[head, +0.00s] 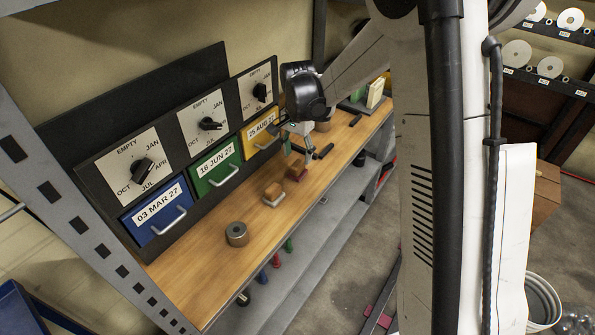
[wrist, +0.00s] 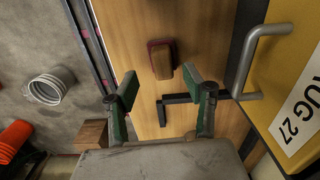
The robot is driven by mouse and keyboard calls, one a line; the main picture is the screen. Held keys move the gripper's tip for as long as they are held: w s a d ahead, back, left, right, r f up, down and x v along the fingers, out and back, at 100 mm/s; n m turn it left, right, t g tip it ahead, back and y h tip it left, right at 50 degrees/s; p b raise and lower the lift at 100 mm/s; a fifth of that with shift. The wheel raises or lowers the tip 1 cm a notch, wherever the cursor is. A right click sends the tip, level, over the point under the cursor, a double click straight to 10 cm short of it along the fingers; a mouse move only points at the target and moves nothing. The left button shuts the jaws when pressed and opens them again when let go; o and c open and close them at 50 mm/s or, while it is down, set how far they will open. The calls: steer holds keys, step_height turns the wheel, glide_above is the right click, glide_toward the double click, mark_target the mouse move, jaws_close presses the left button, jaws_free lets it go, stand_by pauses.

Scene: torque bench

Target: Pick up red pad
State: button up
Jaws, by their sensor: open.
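The red pad (head: 300,177) lies on the wooden bench below the yellow drawer, with a wooden block (head: 295,164) on top of it. In the wrist view the red pad (wrist: 153,43) shows as a red edge around the brown block, just beyond the fingertips. My gripper (wrist: 160,78) is open and empty, with its green-lined fingers spread and pointing towards the block. In the head view my gripper (head: 300,140) is above the bench close to the block, partly hidden by its own wrist.
A second wooden block (head: 273,193) and a metal cylinder (head: 237,234) stand along the bench. The yellow drawer's handle (wrist: 248,55) juts out right of my fingers. A black bent bar (wrist: 180,101) shows between and behind the fingers.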

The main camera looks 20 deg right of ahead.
mark_target(298, 163)
steer(key=shift+w+f, duration=0.15)
steer(key=shift+f, duration=1.3)
steer(key=shift+w+f, duration=0.15)
steer(key=shift+f, duration=1.3)
jaws_close()
steer(key=shift+r, duration=0.1)
steer(key=shift+r, duration=0.5)
step_height(298, 163, up, 3)
steer(key=shift+f, duration=0.15)
steer(key=s+a+r, duration=0.6)
steer(key=a+r, duration=0.1)
steer(key=a, duration=0.2)
steer(key=shift+s+a, duration=0.2)
steer(key=shift+a, duration=0.15)
steer(key=shift+r, duration=0.1)
